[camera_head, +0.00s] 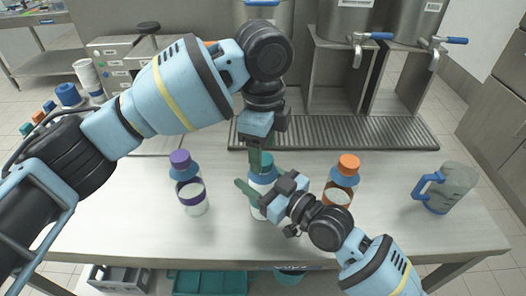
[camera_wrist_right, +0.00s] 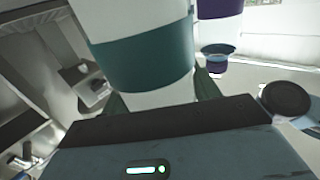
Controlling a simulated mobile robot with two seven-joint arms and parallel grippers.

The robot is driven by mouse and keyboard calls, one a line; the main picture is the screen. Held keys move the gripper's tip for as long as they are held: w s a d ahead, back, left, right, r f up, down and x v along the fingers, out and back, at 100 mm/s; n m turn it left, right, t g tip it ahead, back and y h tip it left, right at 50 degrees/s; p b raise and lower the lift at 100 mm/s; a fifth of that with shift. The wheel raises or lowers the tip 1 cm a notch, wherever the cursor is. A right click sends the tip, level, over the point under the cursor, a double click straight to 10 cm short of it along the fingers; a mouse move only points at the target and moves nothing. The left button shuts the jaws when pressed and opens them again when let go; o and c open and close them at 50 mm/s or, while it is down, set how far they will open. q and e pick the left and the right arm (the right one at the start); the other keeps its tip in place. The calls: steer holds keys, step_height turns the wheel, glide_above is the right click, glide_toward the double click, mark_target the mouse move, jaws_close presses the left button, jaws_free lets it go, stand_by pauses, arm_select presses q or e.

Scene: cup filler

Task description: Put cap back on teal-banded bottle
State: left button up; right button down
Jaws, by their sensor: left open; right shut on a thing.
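The teal-banded bottle (camera_head: 262,205) stands upright on the table in the middle of the head view. Its teal band (camera_wrist_right: 145,60) fills the upper part of the right wrist view. My right gripper (camera_head: 257,194) is shut on this bottle from the front right. A teal cap (camera_head: 266,159) shows at the bottle's top, above a blue neck part (camera_head: 263,178). My left gripper (camera_head: 260,158) points down at the cap, with its fingers open around or just beside it. The left gripper partly hides the cap, so I cannot tell whether it is fully seated.
A purple-capped bottle (camera_head: 191,185) stands left of the teal one, and an orange-capped bottle (camera_head: 341,185) stands right. A clear jug with a blue handle (camera_head: 446,187) is farther right. A ribbed drip grate (camera_head: 390,134) lies behind, below metal dispensers. The front table is mostly clear.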

arm_select(q)
step_height(320, 180, up, 10)
stand_by(0.4)
steer(key=shift+r, duration=0.1)
arm_select(e)
steer(key=shift+c, duration=1.5)
jaws_free()
arm_select(q)
steer(key=shift+w+f+b, duration=0.15)
steer(key=shift+f+b, duration=0.2)
steer(key=shift+f, duration=0.55)
arm_select(e)
steer(key=v, duration=0.7)
steer(key=shift+s+d, duration=0.25)
steer(key=shift+d, duration=0.05)
